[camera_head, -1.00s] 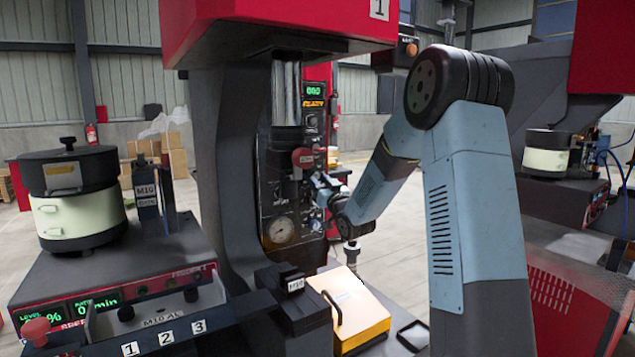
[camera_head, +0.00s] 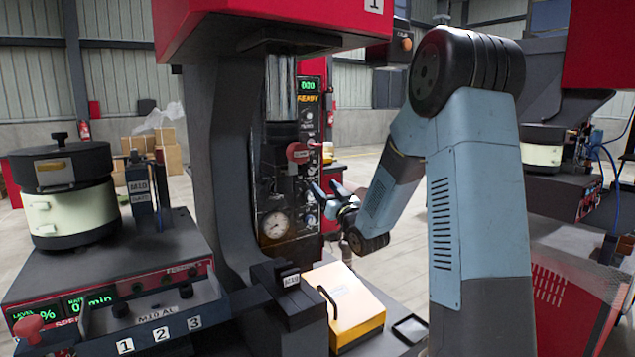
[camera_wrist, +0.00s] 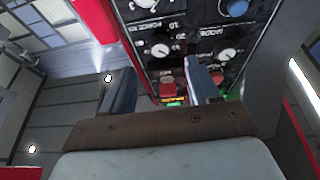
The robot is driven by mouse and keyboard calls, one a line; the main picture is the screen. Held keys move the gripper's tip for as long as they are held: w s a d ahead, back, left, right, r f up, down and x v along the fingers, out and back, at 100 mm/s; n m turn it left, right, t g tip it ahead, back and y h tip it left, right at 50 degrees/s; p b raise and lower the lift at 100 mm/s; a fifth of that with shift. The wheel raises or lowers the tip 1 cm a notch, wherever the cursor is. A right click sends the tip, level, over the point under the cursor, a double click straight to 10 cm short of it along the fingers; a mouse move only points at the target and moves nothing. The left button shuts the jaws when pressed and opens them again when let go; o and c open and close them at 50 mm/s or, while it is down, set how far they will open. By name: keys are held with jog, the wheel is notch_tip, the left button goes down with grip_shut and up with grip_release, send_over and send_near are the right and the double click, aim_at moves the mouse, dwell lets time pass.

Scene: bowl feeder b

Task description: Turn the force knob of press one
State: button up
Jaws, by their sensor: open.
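Press one (camera_head: 215,150) stands at the middle left, with a "1" on its red head. Its dark control panel carries a lit display (camera_head: 307,87), a gauge (camera_head: 275,224) and several small knobs. My gripper (camera_head: 323,186) is open and empty, in front of the panel's right side. In the wrist view the panel appears upside down beyond my open fingers (camera_wrist: 160,68). It shows two white-faced dials (camera_wrist: 160,50) and (camera_wrist: 227,53), a blue knob (camera_wrist: 236,8) and a red button (camera_wrist: 168,88). I cannot read which knob is the force knob. Nothing is between the fingers.
A red-knobbed lever (camera_head: 298,152) sticks out close above my gripper. A yellow box with a white sloped top (camera_head: 345,300) stands below it. A bowl feeder (camera_head: 70,205) is at the left. A second machine (camera_head: 560,190) is at the right.

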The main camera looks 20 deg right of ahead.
jog(key=v, duration=0.6)
dwell(0.4)
